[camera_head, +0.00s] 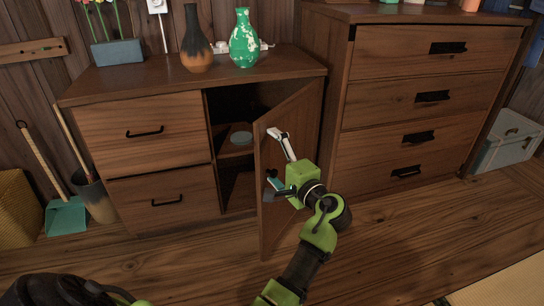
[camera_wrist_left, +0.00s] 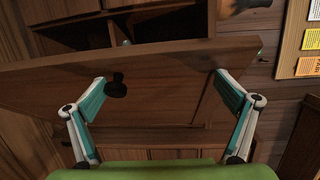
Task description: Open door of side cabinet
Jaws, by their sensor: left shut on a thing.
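The side cabinet (camera_head: 190,75) is brown wood, with two drawers at left and a door (camera_head: 275,145) at right. The door stands partly open, swung out from its right side, its free edge towards me. Shelves show inside the opening. In the left wrist view the fingers (camera_wrist_left: 160,90) are spread wide along the door panel (camera_wrist_left: 165,120), with a dark knob (camera_wrist_left: 116,86) near the left finger. The exact contact is hard to see. My right gripper is not seen.
A brown vase (camera_head: 196,45) and a green vase (camera_head: 244,42) stand on the cabinet. A taller drawer chest (camera_head: 425,90) stands close at right. A bin (camera_head: 95,196) and dustpan (camera_head: 66,216) are at left. Floor in front is open.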

